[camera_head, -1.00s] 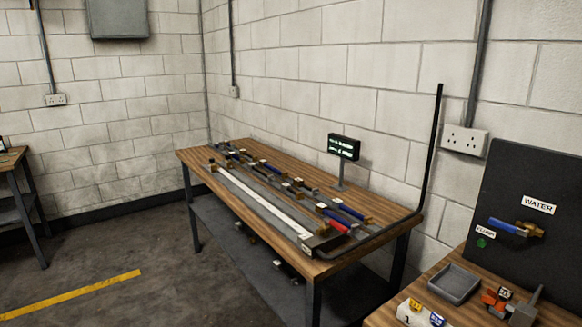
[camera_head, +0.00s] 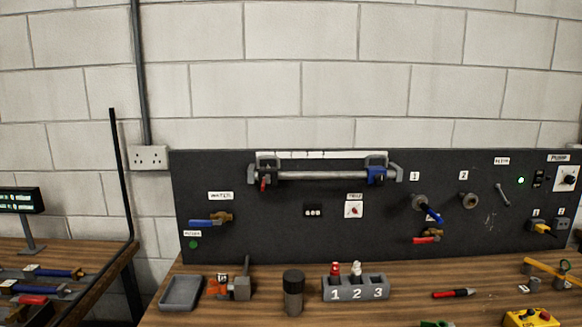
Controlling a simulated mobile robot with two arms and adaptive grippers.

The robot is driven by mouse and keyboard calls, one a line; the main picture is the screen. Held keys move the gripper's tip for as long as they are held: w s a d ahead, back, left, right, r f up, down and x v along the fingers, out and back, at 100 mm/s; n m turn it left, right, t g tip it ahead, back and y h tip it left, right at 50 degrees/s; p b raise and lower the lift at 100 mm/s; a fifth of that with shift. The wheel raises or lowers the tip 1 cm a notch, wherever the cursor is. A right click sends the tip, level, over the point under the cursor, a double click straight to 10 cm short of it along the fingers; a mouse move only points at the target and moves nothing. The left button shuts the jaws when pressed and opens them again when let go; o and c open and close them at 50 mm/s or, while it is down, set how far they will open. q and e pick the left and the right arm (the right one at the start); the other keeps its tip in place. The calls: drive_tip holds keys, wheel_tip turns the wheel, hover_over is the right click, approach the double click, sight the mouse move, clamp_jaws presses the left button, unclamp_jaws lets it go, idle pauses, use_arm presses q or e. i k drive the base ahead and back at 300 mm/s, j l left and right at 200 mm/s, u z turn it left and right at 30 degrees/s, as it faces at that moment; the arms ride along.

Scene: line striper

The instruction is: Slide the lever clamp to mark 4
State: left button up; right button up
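A horizontal silver rail (camera_head: 322,176) is fixed between end brackets near the top of the dark panel. A small red-handled piece (camera_head: 264,180) sits at its left end. A blue clamp-like piece (camera_head: 376,175) sits at its right end. I cannot tell for certain which one is the lever clamp. A white strip (camera_head: 320,154) runs above the rail; any mark numbers on it are too small to read. Neither of my grippers is in view.
The panel (camera_head: 300,232) stands behind a wooden bench (camera_head: 250,316). On the bench are a grey tray (camera_head: 180,292), a dark cylinder (camera_head: 292,292), a numbered block (camera_head: 350,288) and a red pen (camera_head: 453,293). A second table (camera_head: 90,262) with a black upright rod (camera_head: 122,180) is at left.

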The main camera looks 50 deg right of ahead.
sight(263, 171)
drive_tip(key=z, duration=1.45)
